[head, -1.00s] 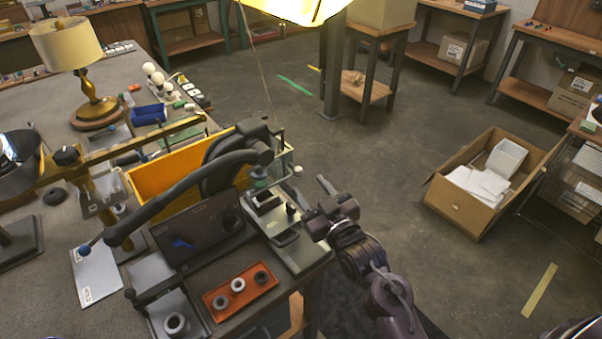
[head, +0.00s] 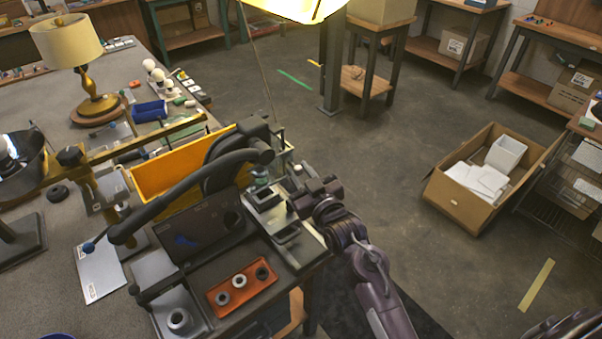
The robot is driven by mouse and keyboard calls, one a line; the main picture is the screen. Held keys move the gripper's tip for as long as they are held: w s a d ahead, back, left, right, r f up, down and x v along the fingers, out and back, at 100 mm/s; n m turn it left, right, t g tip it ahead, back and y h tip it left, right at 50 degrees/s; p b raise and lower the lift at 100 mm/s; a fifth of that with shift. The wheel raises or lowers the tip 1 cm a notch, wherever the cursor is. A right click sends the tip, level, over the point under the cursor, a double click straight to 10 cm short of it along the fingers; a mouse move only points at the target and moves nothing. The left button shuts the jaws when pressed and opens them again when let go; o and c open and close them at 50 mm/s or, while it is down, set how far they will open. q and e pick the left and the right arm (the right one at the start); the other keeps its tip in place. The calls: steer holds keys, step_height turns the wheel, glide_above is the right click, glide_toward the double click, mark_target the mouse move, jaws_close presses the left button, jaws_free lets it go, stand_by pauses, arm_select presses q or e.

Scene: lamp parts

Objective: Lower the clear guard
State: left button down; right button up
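A press-like machine with a black curved arm (head: 190,188) stands at the near edge of the bench. A clear pane with pale greenish edges (head: 284,158), which looks like the guard, stands upright at the machine's right side. It is small and see-through, so its exact lower edge is hard to make out. My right gripper (head: 297,190) is beside the machine's metal fixture (head: 267,198), just below and right of the pane. Its fingers are partly hidden and dark, and I cannot tell whether they touch the guard or how wide they stand. My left gripper is not in view.
A yellow bin (head: 165,172) stands behind the machine. A brass lamp (head: 95,100) stands far left. The floor right of the bench is clear up to a cardboard box (head: 455,205).

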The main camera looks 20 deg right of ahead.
jaws_close()
step_height(320, 180, down, 5)
steer(key=b, duration=0.3)
steer(key=o, duration=0.9)
jaws_free()
steer(key=shift+c, duration=0.2)
steer(key=s+d+b, duration=0.1)
steer(key=s, duration=0.6)
steer(key=shift+s+b, duration=0.4)
